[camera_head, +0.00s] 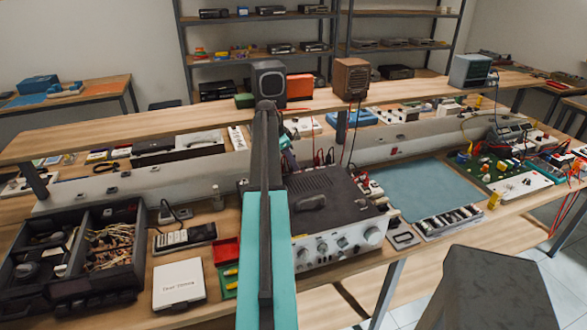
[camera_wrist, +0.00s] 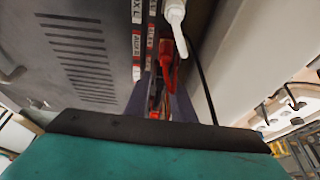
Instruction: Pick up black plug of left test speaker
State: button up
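The left speaker (camera_head: 268,82), a dark grey box, and a brown wooden speaker (camera_head: 350,78) stand on the raised shelf. A silver-fronted amplifier (camera_head: 340,238) with a dark vented top sits on the bench below. In the wrist view, the amplifier's vented surface (camera_wrist: 85,58) and labelled connector panel show close up. A red plug (camera_wrist: 177,68) and a white plug (camera_wrist: 175,14) stick out there, with a thin black cable beside them. I cannot make out a black plug.
My arm crosses the middle of the head view and covers part of the bench. A pale ledge (camera_head: 430,138) runs behind the amplifier. A blue-grey mat (camera_head: 425,190) lies clear to its right.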

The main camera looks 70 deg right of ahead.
jog(key=shift+c, duration=0.2)
grip_shut()
dwell(0.3)
jog(key=shift+r+b, duration=0.95)
jog(key=shift+r, duration=0.8)
jog(key=s+a+b, duration=0.1)
jog(key=s, duration=0.4)
jog(key=s+a+r+b, duration=0.1)
jog(key=s+a, duration=0.1)
jog(key=s, duration=0.3)
jog(key=s+a+b, duration=0.2)
jog(key=s, duration=0.3)
jog(key=shift+a+r, duration=0.25)
